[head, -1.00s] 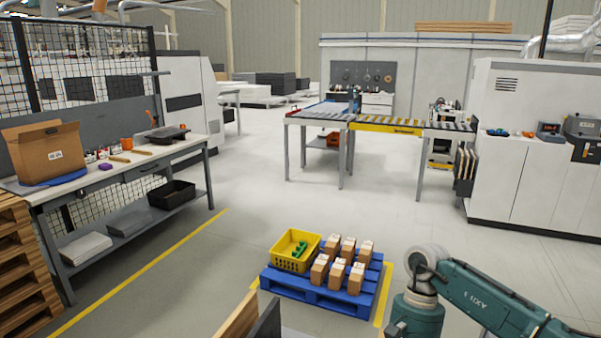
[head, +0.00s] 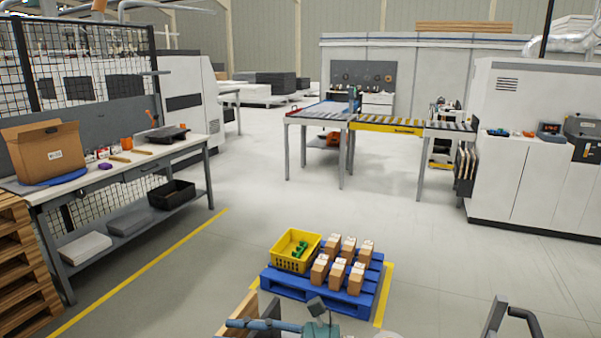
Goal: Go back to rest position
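A teal and grey part of my arm crosses the bottom edge near the middle, in front of the blue pallet (head: 273,279). My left gripper cannot be made out in this view.
The pallet carries a yellow crate (head: 286,262) with green parts inside and several brown cartons (head: 338,275). A workbench (head: 112,174) with an open cardboard box (head: 47,150) stands left. A roller conveyor (head: 385,125) stands behind. The floor between is clear.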

